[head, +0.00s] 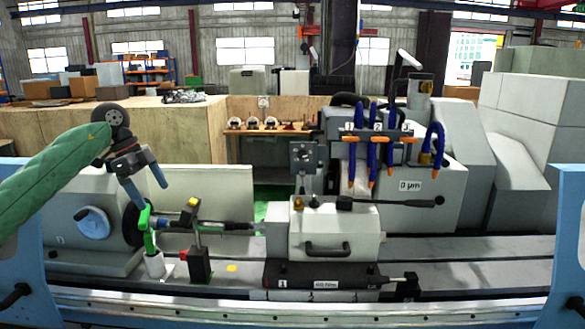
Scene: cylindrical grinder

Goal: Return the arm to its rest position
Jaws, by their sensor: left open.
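My left arm, in a green sleeve, comes in from the left of the head view. Its gripper (151,193) points down and is open, with its two blue-grey fingers spread and nothing seen between them. It hangs in front of the grinder's workhead (80,205), just above a green-handled tool (147,228) that stands in a white holder (154,265). In the picture one fingertip is close to the tool's top; I cannot tell whether they touch. My right gripper is not in view.
A dark shaft (220,226) runs from the workhead to the tailstock (335,232). A small dark stand (198,262) is right of the white holder. Blue coolant hoses (368,145) hang at the grinding head. Blue side panels (22,258) flank the machine bed (480,270).

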